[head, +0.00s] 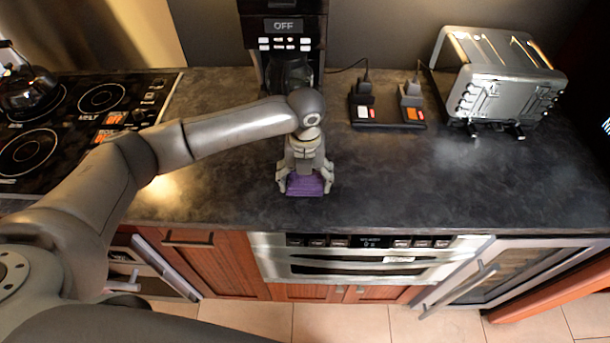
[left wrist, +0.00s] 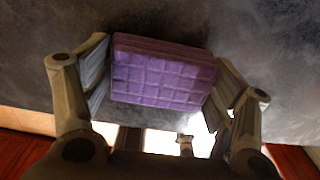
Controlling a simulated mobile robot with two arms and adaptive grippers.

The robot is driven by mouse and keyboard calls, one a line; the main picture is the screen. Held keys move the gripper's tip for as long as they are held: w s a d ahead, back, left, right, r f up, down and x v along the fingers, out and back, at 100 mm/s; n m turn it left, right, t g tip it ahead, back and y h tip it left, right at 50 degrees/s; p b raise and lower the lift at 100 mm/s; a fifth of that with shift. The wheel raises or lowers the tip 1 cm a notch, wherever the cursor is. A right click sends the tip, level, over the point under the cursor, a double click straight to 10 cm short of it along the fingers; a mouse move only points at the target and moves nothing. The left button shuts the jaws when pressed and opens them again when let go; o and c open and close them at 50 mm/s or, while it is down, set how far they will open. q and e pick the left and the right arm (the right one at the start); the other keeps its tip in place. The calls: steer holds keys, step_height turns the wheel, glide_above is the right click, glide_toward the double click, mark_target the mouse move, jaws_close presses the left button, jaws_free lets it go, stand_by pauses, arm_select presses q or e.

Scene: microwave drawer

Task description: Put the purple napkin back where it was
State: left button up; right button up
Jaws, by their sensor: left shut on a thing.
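The purple napkin (head: 305,184) is a folded block at the front part of the dark countertop, in front of the coffee maker. My left gripper (head: 305,176) is shut on it from above. In the left wrist view the napkin (left wrist: 163,74) sits between the two fingers of the left gripper (left wrist: 160,85), with its quilted face showing. I cannot tell whether the napkin touches the counter or is slightly above it. My right gripper is not in view.
The dark countertop (head: 420,190) is clear to the right. A coffee maker (head: 285,45), a charging block (head: 388,112) and a toaster (head: 497,80) stand at the back. A stove (head: 75,120) with a kettle (head: 25,85) is left. A microwave drawer (head: 370,262) lies below the counter edge.

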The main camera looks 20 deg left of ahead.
mark_target(306, 179)
arm_select(q)
steer(key=shift+f, duration=0.15)
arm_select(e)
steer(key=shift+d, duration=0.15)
arm_select(q)
steer(key=o, duration=1)
steer(key=shift+c, duration=0.2)
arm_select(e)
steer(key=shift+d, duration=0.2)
arm_select(q)
step_height(306, 179, up, 12)
steer(key=b, duration=0.3)
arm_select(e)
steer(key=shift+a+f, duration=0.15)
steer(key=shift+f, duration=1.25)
